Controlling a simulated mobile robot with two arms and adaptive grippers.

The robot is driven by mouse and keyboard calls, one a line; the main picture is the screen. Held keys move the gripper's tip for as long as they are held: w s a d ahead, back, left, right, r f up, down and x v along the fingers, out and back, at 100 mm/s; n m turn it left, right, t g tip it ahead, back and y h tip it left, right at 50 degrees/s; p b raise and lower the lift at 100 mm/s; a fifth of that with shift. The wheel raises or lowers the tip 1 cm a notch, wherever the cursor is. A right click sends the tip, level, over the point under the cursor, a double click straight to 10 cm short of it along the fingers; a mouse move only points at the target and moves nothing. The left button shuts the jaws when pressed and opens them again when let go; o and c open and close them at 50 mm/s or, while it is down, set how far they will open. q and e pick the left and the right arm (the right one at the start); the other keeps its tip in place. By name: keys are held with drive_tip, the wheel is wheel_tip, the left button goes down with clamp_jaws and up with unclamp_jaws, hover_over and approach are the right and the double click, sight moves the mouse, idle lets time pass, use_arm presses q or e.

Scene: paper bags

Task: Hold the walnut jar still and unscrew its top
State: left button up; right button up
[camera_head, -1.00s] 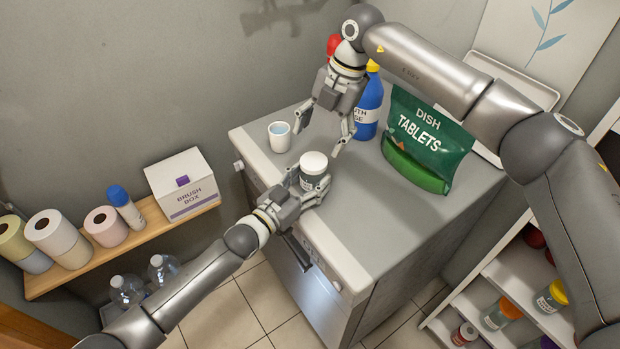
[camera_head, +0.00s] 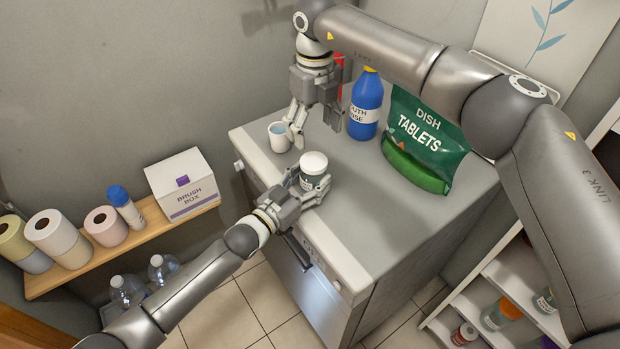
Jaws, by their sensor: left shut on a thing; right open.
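The jar (camera_head: 312,183) has a white top (camera_head: 314,162) and a grey-green body. It stands upright near the front left edge of the grey counter. Its label is too small to read, and the fingers hide part of its body. My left gripper (camera_head: 309,187) is shut on the jar's body from the front left, below the top. My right gripper (camera_head: 317,136) is open and empty, pointing down above and behind the jar. It is apart from the white top, which sits on the jar.
A white cup (camera_head: 279,137) stands just left of my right gripper. A blue bottle (camera_head: 366,104) and a green dish tablets bag (camera_head: 428,134) stand behind and to the right. The counter (camera_head: 365,215) right of the jar is clear.

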sight(314, 161)
drive_tip(key=shift+f, duration=4.35)
